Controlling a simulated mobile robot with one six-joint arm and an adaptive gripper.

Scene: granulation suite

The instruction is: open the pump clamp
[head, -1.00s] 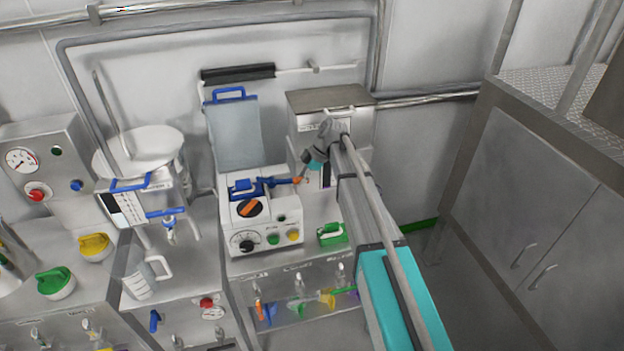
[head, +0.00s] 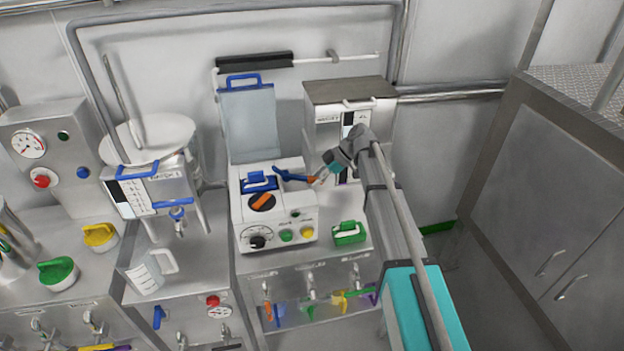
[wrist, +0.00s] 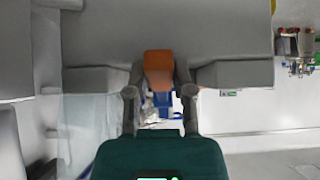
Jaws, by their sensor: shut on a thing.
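The white pump (head: 285,218) stands on the counter with an orange rotor piece (head: 263,202) on its face. A blue clamp block (head: 259,183) sits above the rotor. The clamp's blue lever (head: 291,177) runs right from near the block and ends in an orange tip. My gripper (head: 322,178) is at the right end of the lever, right of the pump. In the wrist view, the orange tip (wrist: 159,68) sits between my two fingers, which are shut on it. Whether the lever's left end touches the block is hard to tell.
A grey cabinet (head: 350,96) stands behind my gripper. A blue-handled grey panel (head: 250,125) rises behind the pump. A green-handled item (head: 349,233) sits on the counter right of the pump. A white jug (head: 148,273) stands to the left.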

